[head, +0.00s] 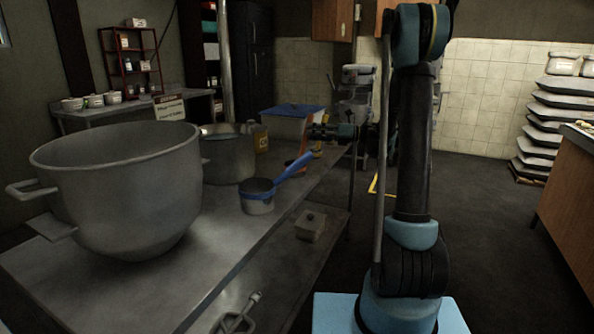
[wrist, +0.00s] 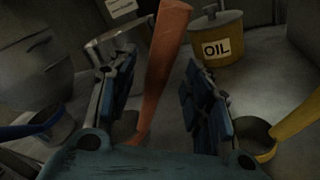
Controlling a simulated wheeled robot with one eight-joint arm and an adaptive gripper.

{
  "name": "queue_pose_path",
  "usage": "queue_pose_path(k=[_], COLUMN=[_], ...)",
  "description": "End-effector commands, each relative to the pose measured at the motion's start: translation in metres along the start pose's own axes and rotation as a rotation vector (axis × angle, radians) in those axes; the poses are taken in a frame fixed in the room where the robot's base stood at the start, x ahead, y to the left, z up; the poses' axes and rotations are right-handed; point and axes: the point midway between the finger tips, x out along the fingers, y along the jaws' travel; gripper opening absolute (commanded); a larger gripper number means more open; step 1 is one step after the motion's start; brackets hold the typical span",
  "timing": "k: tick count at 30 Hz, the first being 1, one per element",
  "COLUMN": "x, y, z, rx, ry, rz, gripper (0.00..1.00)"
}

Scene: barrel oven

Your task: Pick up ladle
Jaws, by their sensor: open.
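A ladle-like metal pot with a long blue handle (head: 259,196) stands on the metal table, its handle rising to the right. Its blue handle and bowl also show at the left edge of the wrist view (wrist: 38,128). A yellow-handled metal ladle (wrist: 268,143) shows at the right of the wrist view. Which one the task means, I cannot tell. My gripper (head: 318,131) is above the table's far part. In the wrist view my gripper (wrist: 155,97) is open, and a reddish-brown handle-like thing (wrist: 165,58) shows between its fingers; I see no grip on it.
A big mixing bowl (head: 125,190) and a smaller pot (head: 228,153) stand on the table (head: 235,245). A yellow oil can (wrist: 218,40) is beyond the fingers. A blue-lidded container (head: 290,121) stands farther back. The floor to the right is free.

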Motion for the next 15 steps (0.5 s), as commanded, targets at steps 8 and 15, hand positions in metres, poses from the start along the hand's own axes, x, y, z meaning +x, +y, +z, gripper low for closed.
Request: queue_pose_path(k=[8,15], x=[0.027,0.026], y=[0.0,0.0], z=[0.0,0.0], rx=[0.0,0.0], ry=[0.0,0.0], rz=[0.0,-0.001], gripper=[0.46,0.3])
